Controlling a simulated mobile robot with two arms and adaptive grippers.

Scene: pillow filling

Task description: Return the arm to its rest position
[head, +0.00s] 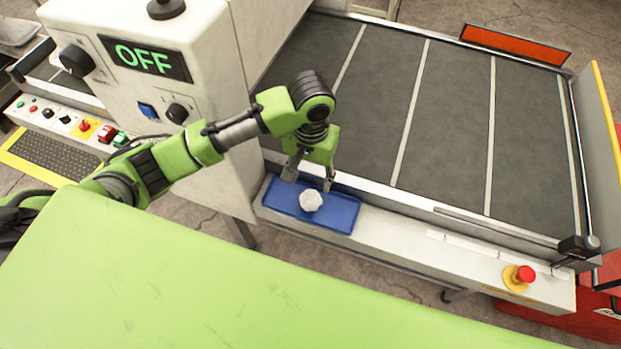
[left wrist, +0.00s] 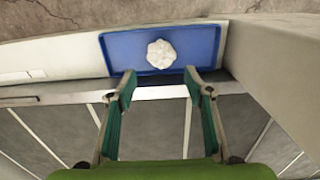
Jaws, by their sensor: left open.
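My left gripper (head: 308,178) is open and empty above the inner edge of a blue tray (head: 340,217) on the machine's front ledge. A white, lumpy, roundish thing (head: 311,201) rests on the tray, just in front of the fingers. In the left wrist view the open fingers (left wrist: 158,82) point toward the tray (left wrist: 122,58), with the white thing (left wrist: 161,53) beyond their tips and not between them. My left arm reaches in from the left, bent at the elbow. My right gripper is not in view.
A white machine housing (head: 215,130) with an OFF display (head: 146,58) stands close beside the arm. A dark conveyor (head: 440,120) lies behind the ledge. A red emergency button (head: 525,274) sits at the ledge's right. A green surface (head: 200,280) fills the foreground.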

